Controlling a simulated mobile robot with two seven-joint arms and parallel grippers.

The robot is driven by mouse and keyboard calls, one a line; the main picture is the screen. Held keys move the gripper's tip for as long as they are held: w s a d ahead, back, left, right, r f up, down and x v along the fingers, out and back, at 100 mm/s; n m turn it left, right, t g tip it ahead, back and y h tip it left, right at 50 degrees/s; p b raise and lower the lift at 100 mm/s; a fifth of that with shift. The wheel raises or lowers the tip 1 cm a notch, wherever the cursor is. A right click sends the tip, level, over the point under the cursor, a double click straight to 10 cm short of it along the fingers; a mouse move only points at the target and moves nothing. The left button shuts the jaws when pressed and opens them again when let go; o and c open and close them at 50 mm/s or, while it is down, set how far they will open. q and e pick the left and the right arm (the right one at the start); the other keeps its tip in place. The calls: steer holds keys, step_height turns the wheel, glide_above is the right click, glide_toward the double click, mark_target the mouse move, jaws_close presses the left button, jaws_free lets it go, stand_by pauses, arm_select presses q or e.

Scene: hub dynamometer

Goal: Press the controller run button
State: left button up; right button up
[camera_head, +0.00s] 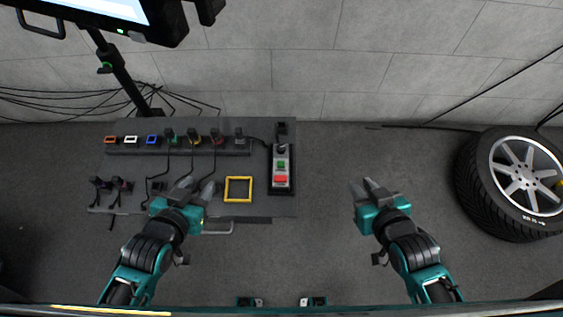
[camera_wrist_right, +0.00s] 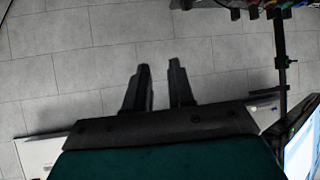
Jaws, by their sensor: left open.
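The controller (camera_head: 291,168) is a narrow grey box at the right end of the dark bench panel. A green button (camera_head: 282,163) sits above a larger red button (camera_head: 281,179) on its face, with a dark knob near its top. Which button is the run button cannot be read from labels. My left gripper (camera_head: 198,185) is open and empty over the panel, left of the controller and apart from it. My right gripper (camera_head: 362,187) is open and empty over the floor, right of the controller. Its two fingers stand apart in the right wrist view (camera_wrist_right: 160,85).
A yellow square frame (camera_head: 238,178) lies between my left gripper and the controller. A row of coloured connectors (camera_head: 152,140) and cables lines the panel's back. A monitor (camera_head: 160,25) hangs at upper left. A wheel (camera_head: 490,180) lies at far right.

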jaws_close()
steer(key=shift+f, duration=0.1)
stand_by(1.1)
